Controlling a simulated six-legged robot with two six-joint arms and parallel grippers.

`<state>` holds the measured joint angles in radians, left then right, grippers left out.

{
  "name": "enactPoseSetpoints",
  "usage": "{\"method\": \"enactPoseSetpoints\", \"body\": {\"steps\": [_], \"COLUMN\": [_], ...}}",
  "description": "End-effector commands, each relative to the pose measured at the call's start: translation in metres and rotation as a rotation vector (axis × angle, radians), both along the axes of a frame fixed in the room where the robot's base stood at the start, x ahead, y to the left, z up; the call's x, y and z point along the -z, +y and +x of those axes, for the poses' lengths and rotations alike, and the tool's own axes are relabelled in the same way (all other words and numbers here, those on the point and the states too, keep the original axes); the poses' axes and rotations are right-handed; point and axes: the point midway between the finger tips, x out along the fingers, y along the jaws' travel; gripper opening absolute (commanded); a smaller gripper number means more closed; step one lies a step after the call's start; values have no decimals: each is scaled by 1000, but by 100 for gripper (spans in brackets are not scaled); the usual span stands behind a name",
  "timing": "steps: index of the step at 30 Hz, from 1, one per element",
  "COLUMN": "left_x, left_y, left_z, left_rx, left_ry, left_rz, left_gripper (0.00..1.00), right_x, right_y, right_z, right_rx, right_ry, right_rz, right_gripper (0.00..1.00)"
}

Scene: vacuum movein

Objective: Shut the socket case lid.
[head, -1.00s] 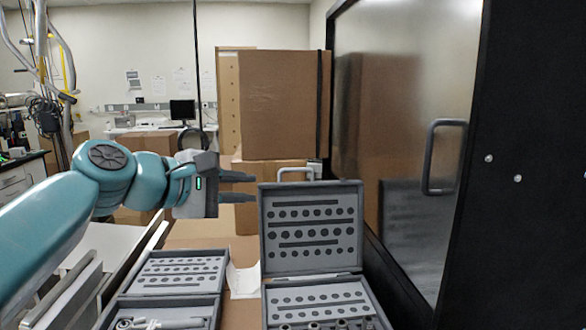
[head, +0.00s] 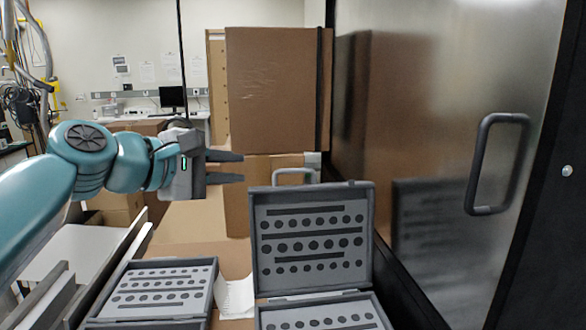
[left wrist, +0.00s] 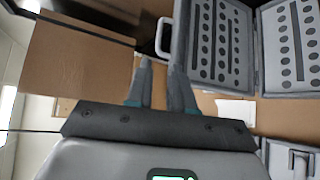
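The grey socket case stands open at the lower middle of the head view. Its lid (head: 312,211) is raised nearly upright, its inner side with rows of dark holes facing me. The case base (head: 320,314) is cut off by the bottom edge. The left wrist view shows the lid (left wrist: 222,73) and base (left wrist: 277,70) turned sideways. My left gripper (head: 243,167) is open and empty, left of the lid's upper left corner and slightly above its top edge. Its fingers (left wrist: 160,62) point toward the lid and appear apart from it. My right gripper is out of view.
A second open grey case (head: 158,285) lies left of the socket case, with a paper sheet (head: 235,296) between them. A large cardboard box (head: 272,90) and a metal handle (head: 293,171) are behind the lid. A metal door with a handle (head: 478,165) closes off the right.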

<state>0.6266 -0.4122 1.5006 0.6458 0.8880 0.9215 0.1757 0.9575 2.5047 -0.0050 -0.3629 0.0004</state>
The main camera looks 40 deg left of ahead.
Motion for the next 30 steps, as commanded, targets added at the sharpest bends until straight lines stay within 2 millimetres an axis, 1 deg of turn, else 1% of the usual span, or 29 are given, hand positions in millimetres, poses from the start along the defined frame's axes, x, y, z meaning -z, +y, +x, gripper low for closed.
{"method": "enactPoseSetpoints", "body": {"steps": [2,4,7,18,21,24,27,30], "left_x": [0,1,6,31,37,41,44,45], "left_y": [-2,-3,-5,-4,-2,-1,0,1], "left_z": [2,8,24,108,127,141,150,154], "left_rx": [1,3,7,4,3,2,2,0], "left_ry": [0,1,2,3,2,0,0,0], "left_rz": [0,-1,-1,0,-1,-1,-1,1], "left_gripper": [22,22,22,22,22,22,22,22], "right_x": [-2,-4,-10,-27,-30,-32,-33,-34], "right_y": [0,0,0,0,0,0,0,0], "right_z": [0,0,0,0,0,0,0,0], "right_rx": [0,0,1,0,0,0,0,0], "right_ry": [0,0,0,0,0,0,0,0], "right_rz": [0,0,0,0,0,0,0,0], "right_gripper": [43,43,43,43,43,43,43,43]}}
